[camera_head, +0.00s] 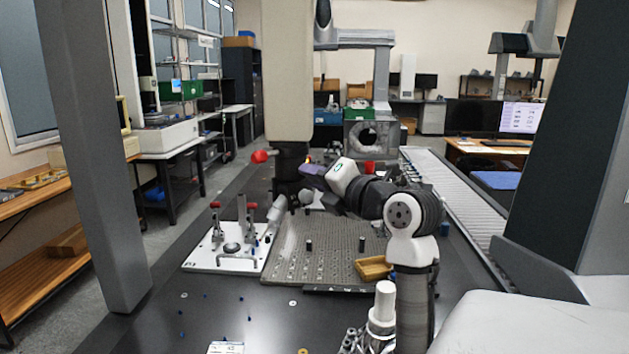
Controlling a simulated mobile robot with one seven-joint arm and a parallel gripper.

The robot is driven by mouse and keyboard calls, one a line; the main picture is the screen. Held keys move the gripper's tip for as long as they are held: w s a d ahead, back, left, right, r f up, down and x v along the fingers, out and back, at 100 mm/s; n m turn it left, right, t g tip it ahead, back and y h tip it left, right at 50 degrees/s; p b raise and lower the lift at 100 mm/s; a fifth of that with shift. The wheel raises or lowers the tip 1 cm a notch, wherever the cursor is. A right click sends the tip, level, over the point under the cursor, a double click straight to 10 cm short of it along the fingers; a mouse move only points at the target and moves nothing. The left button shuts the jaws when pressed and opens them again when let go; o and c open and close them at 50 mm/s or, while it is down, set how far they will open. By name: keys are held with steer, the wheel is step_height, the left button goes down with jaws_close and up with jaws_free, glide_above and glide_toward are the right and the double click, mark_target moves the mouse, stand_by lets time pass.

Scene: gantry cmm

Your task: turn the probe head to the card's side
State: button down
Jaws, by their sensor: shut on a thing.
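The probe head (290,165) is a dark cylinder under the beige vertical column. A red knob (260,156) sticks out on its left, and another red piece (369,167) shows to the right, partly behind my wrist. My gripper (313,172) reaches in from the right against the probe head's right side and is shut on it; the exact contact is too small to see. A white printed card (226,348) lies on the dark table at the bottom edge, partly cut off by the frame.
A white fixture plate (205,262) with red-tipped clamps stands left of a grey perforated plate (305,268). A yellow wooden tray (374,268) sits at that plate's right front. Grey gantry uprights stand left (95,150) and right. Small blue pieces are scattered on the dark table.

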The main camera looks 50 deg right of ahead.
steer(key=c, duration=1.2)
jaws_free()
steer(key=shift+c, duration=0.2)
steer(key=b+v, duration=0.3)
steer(key=v, duration=1)
steer(key=shift+s+b, duration=0.35)
steer(key=shift+s, duration=0.05)
steer(key=shift+a, duration=0.1)
